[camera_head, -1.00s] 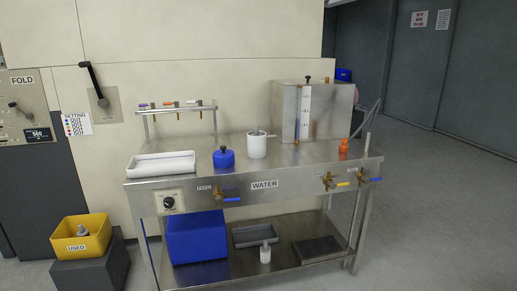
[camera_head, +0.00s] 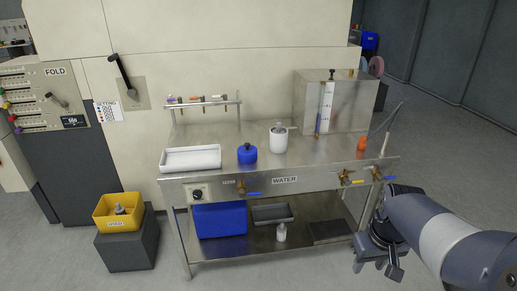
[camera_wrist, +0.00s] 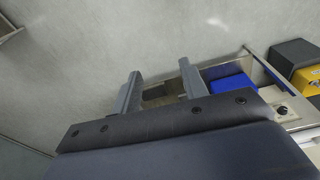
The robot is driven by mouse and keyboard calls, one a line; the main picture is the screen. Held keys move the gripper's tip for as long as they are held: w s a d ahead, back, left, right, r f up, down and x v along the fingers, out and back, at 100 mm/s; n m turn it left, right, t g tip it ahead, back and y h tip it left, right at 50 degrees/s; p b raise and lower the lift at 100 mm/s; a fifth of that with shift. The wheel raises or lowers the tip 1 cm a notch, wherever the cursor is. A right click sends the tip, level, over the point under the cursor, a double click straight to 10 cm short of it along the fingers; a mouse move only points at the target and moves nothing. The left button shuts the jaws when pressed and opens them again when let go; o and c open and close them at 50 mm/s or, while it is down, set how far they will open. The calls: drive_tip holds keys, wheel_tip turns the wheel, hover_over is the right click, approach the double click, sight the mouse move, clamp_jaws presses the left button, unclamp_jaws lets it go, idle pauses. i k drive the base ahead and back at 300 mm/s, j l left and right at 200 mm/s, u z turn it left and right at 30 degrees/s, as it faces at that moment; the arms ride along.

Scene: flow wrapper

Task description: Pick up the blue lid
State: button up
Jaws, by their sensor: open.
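The blue lid (camera_head: 247,154), round with a dark knob on top, sits on the steel table (camera_head: 310,160) between a white tray and a white cup. My gripper (camera_head: 378,268) is low at the right in the head view, in front of the table's right end and well apart from the lid. In the wrist view my gripper (camera_wrist: 160,85) shows two grey fingers spread apart with nothing between them. The lid itself is not seen in the wrist view.
On the table stand a white tray (camera_head: 191,158), a white cup (camera_head: 278,140), an orange bottle (camera_head: 362,144) and a steel tank (camera_head: 352,103). Valves line the table's front edge. A yellow bin (camera_head: 119,210) is at the left. Floor in front is clear.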

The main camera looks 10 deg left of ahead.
sight(247, 153)
drive_tip(key=i+j+u, duration=0.1)
drive_tip(key=i+j, duration=1.85)
